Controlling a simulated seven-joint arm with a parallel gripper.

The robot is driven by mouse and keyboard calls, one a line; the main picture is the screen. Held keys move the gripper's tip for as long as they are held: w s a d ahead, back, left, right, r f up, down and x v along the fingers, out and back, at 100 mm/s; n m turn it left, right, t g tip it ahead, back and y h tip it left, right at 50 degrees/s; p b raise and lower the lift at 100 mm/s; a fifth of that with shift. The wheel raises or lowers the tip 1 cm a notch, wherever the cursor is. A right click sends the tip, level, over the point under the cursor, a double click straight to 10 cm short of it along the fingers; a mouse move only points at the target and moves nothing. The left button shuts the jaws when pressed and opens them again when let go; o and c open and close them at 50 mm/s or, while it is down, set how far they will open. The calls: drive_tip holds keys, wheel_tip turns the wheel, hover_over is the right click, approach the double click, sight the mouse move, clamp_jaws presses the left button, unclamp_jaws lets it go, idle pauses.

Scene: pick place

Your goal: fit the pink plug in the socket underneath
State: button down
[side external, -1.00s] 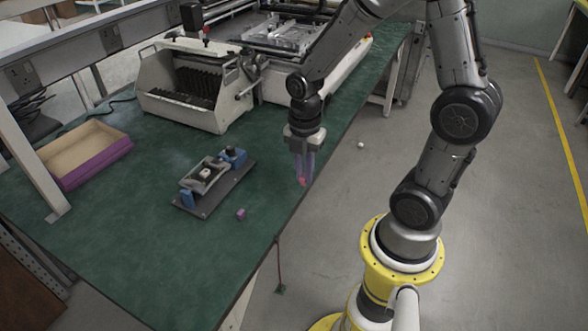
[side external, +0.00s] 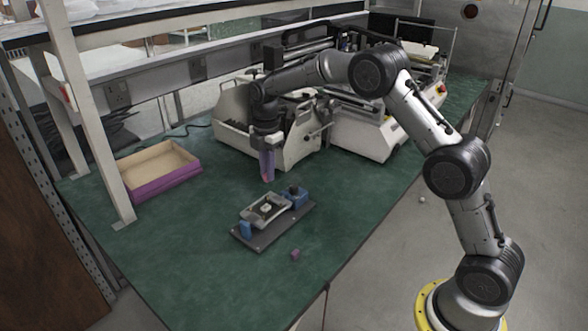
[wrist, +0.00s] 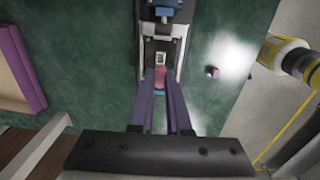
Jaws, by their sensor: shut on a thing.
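The pink plug (side external: 267,180) is held between the purple fingertips of my gripper (side external: 267,174), which point down above the bench. In the wrist view the plug (wrist: 159,76) shows between the fingers (wrist: 160,84). The socket (side external: 266,208) is a small pale block with a dark opening, in a grey-framed fixture on a dark base plate with blue parts at its ends. In the wrist view the socket (wrist: 160,59) shows just beyond the plug's tip. The plug is apart from the socket in the side view; the fingers hide part of the plug.
A small purple cube (side external: 295,254) lies on the green bench near the base plate. A purple-walled tray (side external: 168,186) stands at the left. A white machine (side external: 283,150) stands close behind my gripper. The bench front is mostly clear.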

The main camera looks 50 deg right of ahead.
sight(264, 175)
drive_tip(key=shift+w+a+f, duration=0.2)
drive_tip(key=shift+a+f, duration=0.1)
drive_tip(key=shift+f, duration=0.45)
drive_tip(key=shift+s+a+f, duration=0.1)
drive_tip(key=shift+a+f, duration=0.15)
drive_tip(key=shift+f, duration=2.8)
drive_tip(key=shift+f, duration=0.9)
drive_tip(key=c, duration=0.8)
unclamp_jaws()
drive_tip(key=c, duration=0.4)
drive_tip(key=shift+o, duration=0.2)
drive_tip(key=shift+r, duration=0.1)
drive_tip(key=shift+r, duration=3.45)
